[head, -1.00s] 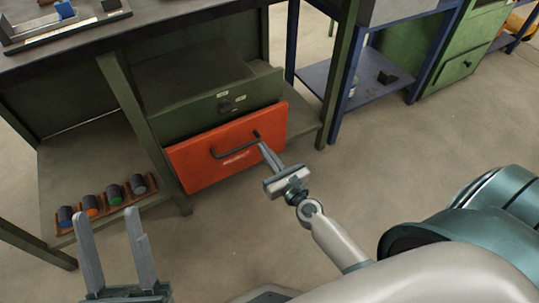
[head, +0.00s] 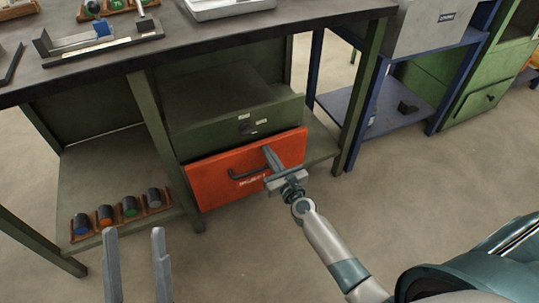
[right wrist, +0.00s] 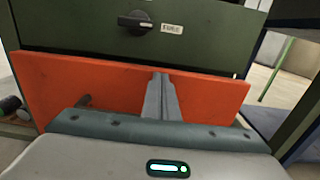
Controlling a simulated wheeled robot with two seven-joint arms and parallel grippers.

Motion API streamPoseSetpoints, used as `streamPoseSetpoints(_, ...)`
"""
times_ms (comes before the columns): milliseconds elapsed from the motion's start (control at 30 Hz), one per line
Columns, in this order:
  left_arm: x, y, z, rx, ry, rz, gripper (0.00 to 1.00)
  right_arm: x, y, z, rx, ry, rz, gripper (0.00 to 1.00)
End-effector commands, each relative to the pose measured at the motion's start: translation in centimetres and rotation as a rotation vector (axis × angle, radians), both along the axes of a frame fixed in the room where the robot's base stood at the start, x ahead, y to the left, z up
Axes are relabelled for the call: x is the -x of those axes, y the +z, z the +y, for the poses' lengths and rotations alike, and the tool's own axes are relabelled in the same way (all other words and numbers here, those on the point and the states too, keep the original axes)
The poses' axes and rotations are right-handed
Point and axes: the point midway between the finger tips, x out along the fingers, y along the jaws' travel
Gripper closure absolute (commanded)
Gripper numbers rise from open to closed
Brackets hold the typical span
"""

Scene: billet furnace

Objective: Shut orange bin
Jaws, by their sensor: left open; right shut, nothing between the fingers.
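The orange bin (head: 213,178) is a drawer-like box under a green drawer (head: 235,118) in the workbench. Its front has a dark bar handle (head: 243,175) and also fills the middle of the right wrist view (right wrist: 105,85). No opening into the bin shows, and I cannot tell whether its front is flush. My right gripper (head: 267,149) is shut and empty, its fingertips at the upper part of the orange front, right of the handle's middle. Contact is unclear. In the right wrist view its fingers (right wrist: 160,76) hide part of the front. My left gripper (head: 134,230) is open and empty, left of the bin.
A rack of several dark cylinders with coloured ends (head: 122,215) sits on the lower shelf at left. The green bench leg (head: 152,140) stands beside the bin. A blue-framed stand (head: 350,108) is at right. The floor before the bin is clear apart from my arm.

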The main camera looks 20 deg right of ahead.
Motion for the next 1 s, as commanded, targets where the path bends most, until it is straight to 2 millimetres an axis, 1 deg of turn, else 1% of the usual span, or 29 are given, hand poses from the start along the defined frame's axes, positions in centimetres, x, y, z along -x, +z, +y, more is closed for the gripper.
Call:
streamPoseSetpoints(167,0.0,0.1,0.1,0.001,0.002,-0.004,0.49,-0.3,0.0,0.0,0.0,0.0,0.0,1.0)
streamPoseSetpoints(267,0.1,0.0,0.1,0.005,0.002,-0.01,0.49,-1.4,-0.1,0.0,0.0,-0.001,0.0,1.0)
streamPoseSetpoints(367,0.2,0.3,0.3,0.012,0.006,-0.027,0.49,-2.8,-0.1,0.0,0.0,-0.001,-0.001,1.0)
streamPoseSetpoints(500,0.0,1.1,0.7,0.022,0.014,-0.067,0.49,-4.3,0.0,0.1,0.0,-0.001,-0.001,1.0)
streamPoseSetpoints(633,-0.1,1.7,0.8,0.026,0.016,-0.089,0.49,-4.6,0.1,0.1,-0.001,-0.001,-0.002,1.0)
streamPoseSetpoints(1000,0.0,1.4,0.8,0.024,0.015,-0.078,0.49,-4.7,0.3,0.1,-0.001,-0.002,-0.005,1.0)
